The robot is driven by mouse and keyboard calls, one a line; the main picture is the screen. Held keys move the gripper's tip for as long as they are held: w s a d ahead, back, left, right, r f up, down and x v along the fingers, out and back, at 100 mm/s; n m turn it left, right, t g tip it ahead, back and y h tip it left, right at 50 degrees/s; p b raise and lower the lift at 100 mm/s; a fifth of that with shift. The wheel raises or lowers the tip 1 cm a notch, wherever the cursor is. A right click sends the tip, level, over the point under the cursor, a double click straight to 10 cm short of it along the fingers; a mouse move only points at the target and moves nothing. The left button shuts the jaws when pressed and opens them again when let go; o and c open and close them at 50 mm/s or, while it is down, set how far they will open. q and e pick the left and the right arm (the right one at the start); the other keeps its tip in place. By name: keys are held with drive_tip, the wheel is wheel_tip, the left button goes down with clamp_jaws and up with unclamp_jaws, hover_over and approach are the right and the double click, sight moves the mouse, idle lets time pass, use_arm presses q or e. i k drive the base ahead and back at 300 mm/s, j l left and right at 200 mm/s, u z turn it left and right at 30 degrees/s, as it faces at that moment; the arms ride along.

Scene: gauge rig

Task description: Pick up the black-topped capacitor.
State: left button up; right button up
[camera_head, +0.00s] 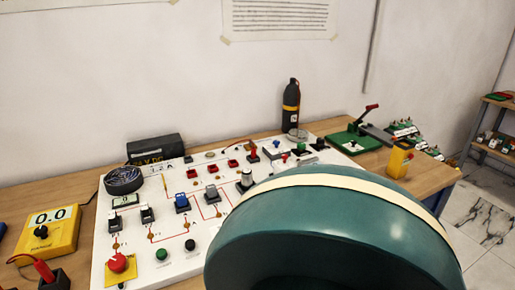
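I cannot single out the black-topped capacitor for certain. A small pale upright part with a dark top (246,179) stands on the white circuit board (140,270), just behind the large teal shape, and may be it. Neither of my grippers shows in the head view.
A large teal rounded shape with a cream band (330,230) fills the lower right, hiding the table's front. A yellow meter (48,233) sits at left. A black bottle with a yellow band (291,108) and a green lever device (352,139) stand at the back.

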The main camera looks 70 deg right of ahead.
sight(246, 173)
drive_tip(key=z, duration=2.2)
drive_tip(key=l+u, duration=0.15)
drive_tip(key=u, duration=0.25)
drive_tip(key=l+u, duration=0.1)
drive_tip(key=u, duration=0.25)
drive_tip(key=l+u, duration=0.15)
drive_tip(key=u, duration=0.25)
drive_tip(key=k+l+u, duration=0.2)
drive_tip(key=l, duration=0.15)
drive_tip(key=l+u, duration=0.2)
drive_tip(key=l, duration=0.15)
drive_tip(key=k+l+u, duration=0.15)
drive_tip(key=k+l, duration=0.05)
drive_tip(key=l, duration=0.1)
